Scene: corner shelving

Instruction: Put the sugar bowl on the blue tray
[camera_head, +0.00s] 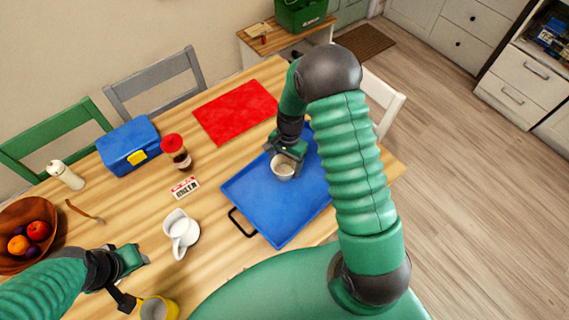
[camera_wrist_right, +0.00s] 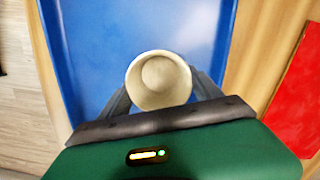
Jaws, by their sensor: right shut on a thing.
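The sugar bowl (camera_head: 283,168) is a small cream round bowl. My right gripper (camera_head: 284,160) is shut on it, over the blue tray (camera_head: 282,225). In the right wrist view the bowl (camera_wrist_right: 158,80) sits between the two dark fingers (camera_wrist_right: 160,95), with blue tray (camera_wrist_right: 90,50) behind it. I cannot tell whether its base touches the tray. The tray lies on the table with a black handle at its near left. My left gripper (camera_head: 134,280) is low at the left, near a yellow mug (camera_head: 157,307); its finger opening is unclear.
A white pitcher (camera_head: 180,232) stands left of the tray. A red-lidded jar (camera_head: 175,150), small sign (camera_head: 185,187), blue box (camera_head: 128,145), pepper mill (camera_head: 66,174) and fruit bowl (camera_head: 28,222) are farther left. A red mat (camera_head: 235,110) lies behind the tray.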

